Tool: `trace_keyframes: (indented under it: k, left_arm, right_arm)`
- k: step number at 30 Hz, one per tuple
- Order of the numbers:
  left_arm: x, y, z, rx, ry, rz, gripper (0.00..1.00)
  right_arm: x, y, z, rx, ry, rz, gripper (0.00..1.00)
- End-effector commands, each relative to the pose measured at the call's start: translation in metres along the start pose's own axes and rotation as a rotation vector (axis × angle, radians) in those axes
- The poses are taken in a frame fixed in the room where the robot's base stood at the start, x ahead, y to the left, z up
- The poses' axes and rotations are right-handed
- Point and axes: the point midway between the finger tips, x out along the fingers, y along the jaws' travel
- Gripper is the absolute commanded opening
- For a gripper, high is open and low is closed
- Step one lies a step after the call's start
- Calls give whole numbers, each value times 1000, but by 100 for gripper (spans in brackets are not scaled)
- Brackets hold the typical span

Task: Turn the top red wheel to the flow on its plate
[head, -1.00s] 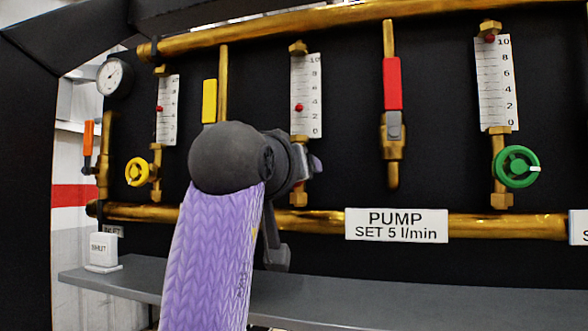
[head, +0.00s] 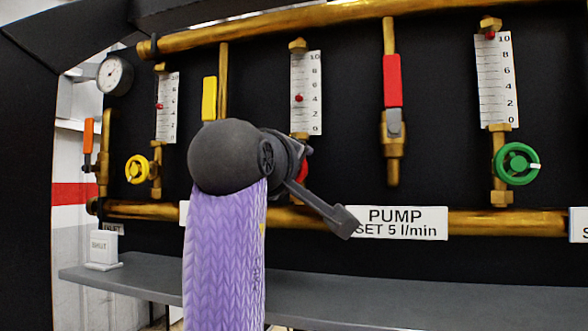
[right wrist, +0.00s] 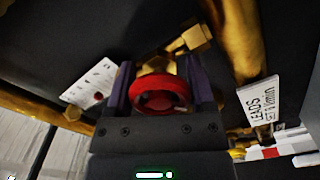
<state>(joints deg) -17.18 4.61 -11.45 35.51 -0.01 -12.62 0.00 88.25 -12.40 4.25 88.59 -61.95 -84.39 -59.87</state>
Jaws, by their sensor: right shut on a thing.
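The red wheel (head: 303,172) sits below the middle flow gauge (head: 308,92), mostly hidden behind my right wrist in the head view. In the right wrist view the red wheel (right wrist: 162,93) lies between the two fingers of my right gripper (right wrist: 160,92), which is shut on it. The gauge's red bead (head: 299,98) stands at about 4 on the scale. A white plate (right wrist: 262,105) in the right wrist view reads LEADS and SET with l/min; its number is not clear. My left gripper is not in view.
A yellow wheel (head: 138,169) is to the left and a green wheel (head: 517,164) to the right, each under its own gauge. A red lever (head: 392,82) and a PUMP SET 5 l/min plate (head: 396,223) are nearby. A grey shelf (head: 420,290) runs below.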

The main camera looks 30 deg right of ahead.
Motion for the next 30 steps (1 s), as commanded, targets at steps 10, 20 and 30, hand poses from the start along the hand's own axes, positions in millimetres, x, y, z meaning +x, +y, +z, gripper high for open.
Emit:
trace_keyframes:
  k: [10,20,30]
  left_arm:
    - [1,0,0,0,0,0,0]
    - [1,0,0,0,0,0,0]
    - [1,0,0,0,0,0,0]
  right_arm:
    - [0,0,-1,-102,2,2,11]
    - [0,0,-1,-115,3,1,11]
    - [0,0,0,-114,2,1,100]
